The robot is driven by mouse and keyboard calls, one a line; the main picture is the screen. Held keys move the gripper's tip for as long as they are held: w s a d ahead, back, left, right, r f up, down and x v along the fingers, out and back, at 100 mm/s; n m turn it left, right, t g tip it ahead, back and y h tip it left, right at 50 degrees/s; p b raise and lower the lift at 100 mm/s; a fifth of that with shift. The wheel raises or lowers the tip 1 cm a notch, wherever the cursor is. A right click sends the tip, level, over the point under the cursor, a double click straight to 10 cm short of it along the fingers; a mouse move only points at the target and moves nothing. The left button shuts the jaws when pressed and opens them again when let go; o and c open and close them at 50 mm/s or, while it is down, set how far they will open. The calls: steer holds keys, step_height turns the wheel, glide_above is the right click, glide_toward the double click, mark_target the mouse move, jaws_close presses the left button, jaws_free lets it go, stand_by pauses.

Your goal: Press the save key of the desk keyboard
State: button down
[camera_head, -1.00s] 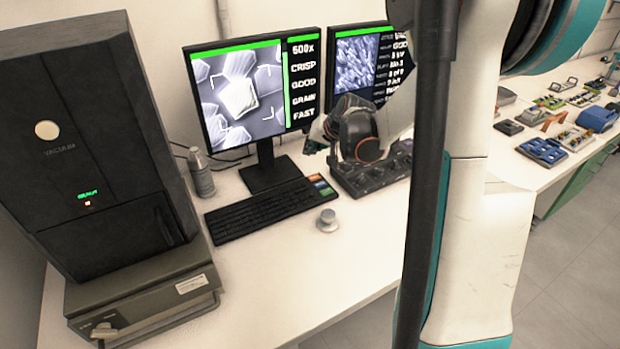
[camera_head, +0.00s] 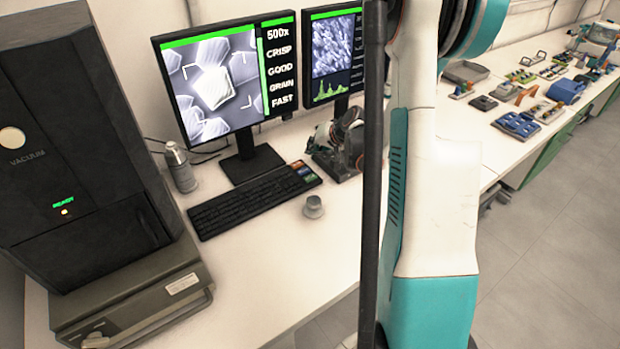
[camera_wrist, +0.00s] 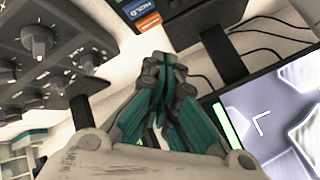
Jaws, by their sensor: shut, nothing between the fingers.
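The black desk keyboard (camera_head: 240,204) lies on the white desk in front of the left monitor. At its right end is a block of coloured keys (camera_head: 305,172) in orange, blue and green. In the wrist view, a blue key (camera_wrist: 136,9) reads HOLD and an orange key (camera_wrist: 148,22) sits beside it. I cannot read which key is save. My gripper (camera_wrist: 167,62) is shut and empty, its teal fingers pointing toward the keyboard end, apart from the keys in the picture. In the head view it is a dark cluster just right of the coloured keys.
A knob panel (camera_wrist: 60,45) is beside the keyboard. Two monitors (camera_head: 225,80) stand behind. A small grey knob (camera_head: 314,207) sits in front of the keyboard, a grey bottle (camera_head: 179,168) behind its left end. A dark vacuum cabinet (camera_head: 75,150) stands left. The desk front is clear.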

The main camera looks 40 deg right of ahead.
mark_target(313, 176)
steer(key=shift+f+b, duration=2.95)
steer(key=shift+f, duration=1.35)
steer(key=shift+f, duration=0.15)
steer(key=shift+f, duration=0.25)
steer(key=shift+f, duration=0.35)
steer(key=shift+r, duration=0.8)
steer(key=shift+r+p, duration=0.1)
steer(key=shift+p, duration=0.2)
steer(key=shift+r+p, duration=1.45)
steer(key=shift+r, duration=1)
